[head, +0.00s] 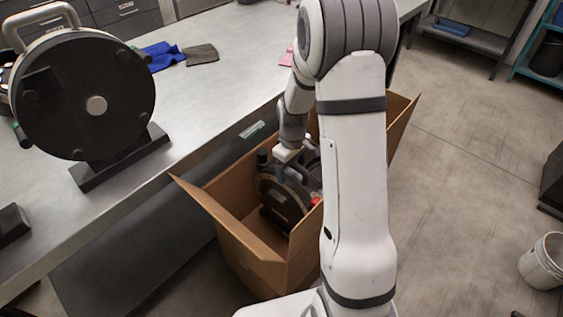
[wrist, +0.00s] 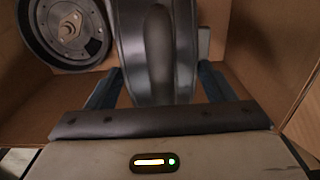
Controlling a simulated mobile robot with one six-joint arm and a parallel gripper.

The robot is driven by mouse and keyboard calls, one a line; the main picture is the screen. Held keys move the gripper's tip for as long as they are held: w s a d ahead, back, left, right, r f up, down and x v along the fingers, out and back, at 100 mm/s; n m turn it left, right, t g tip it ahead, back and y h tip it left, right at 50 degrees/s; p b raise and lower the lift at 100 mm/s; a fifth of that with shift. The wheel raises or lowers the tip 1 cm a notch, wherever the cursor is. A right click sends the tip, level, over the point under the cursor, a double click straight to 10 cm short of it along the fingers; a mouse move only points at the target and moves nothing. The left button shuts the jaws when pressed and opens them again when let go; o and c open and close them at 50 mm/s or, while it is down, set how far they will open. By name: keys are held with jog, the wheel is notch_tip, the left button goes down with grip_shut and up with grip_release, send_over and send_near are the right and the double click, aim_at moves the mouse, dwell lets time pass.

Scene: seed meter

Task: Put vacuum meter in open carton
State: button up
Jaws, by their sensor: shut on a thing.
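The open carton (head: 232,190) stands on the floor beside the bench, its flaps spread. My gripper (head: 288,155) reaches down into it and is shut on the vacuum meter (head: 283,200), a dark round body with a handle on top. The meter is inside the carton walls, upright; whether it touches the bottom I cannot tell. In the wrist view the fingers of my gripper (wrist: 158,88) sit either side of a grey rounded part of the meter (wrist: 158,45). Carton walls (wrist: 272,55) surround it. My arm hides the carton's right part in the head view.
A dark wheel-like part (wrist: 68,28) lies in the carton beside the held meter. A large black disc unit on a stand (head: 85,95) is on the metal bench (head: 190,100). A blue cloth (head: 162,56) lies behind it. A white bucket (head: 543,260) stands on open floor at right.

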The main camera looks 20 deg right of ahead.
jog(key=shift+f, duration=0.45)
jog(key=o, duration=2)
jog(key=shift+o, duration=0.2)
